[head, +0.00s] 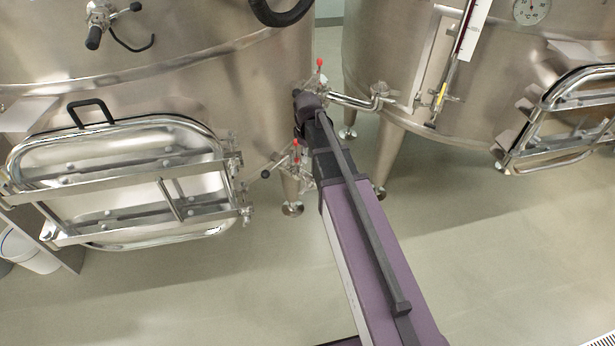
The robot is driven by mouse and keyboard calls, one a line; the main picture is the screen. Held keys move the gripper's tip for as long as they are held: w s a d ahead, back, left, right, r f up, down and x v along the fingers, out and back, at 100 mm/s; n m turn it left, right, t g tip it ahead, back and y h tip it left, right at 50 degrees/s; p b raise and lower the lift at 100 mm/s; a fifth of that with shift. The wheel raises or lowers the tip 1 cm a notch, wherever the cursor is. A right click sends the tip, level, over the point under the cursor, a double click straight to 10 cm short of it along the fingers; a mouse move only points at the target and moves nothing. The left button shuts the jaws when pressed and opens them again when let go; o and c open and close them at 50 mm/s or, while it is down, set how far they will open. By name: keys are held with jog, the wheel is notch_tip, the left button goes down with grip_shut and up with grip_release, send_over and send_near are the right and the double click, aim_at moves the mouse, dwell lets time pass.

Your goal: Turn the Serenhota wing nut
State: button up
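No label reading Serenhota can be made out, and I cannot tell which fitting is the wing nut. Small metal clamp fittings (245,212) sit at the right side of the left vat's oval hatch (130,243). A rod with a black knob (265,174) sticks out near them. Red-tipped valve fittings (320,64) show beside my arm, with another red-tipped fitting (296,145) lower down. My arm reaches up from the bottom of the head view to the gap between the vats. Its dark far end hides part of these fittings. My gripper's fingers cannot be seen.
The left steel vat (200,85) and right steel vat (390,60) stand on legs. The right vat has an open-framed hatch (565,110), a dial gauge (532,10) and a scale (472,30). A white bucket (30,252) stands at far left. The floor in front is clear.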

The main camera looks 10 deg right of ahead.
jog(key=shift+r+p, duration=2)
jog(key=shift+r, duration=0.2)
jog(key=shift+f, duration=0.15)
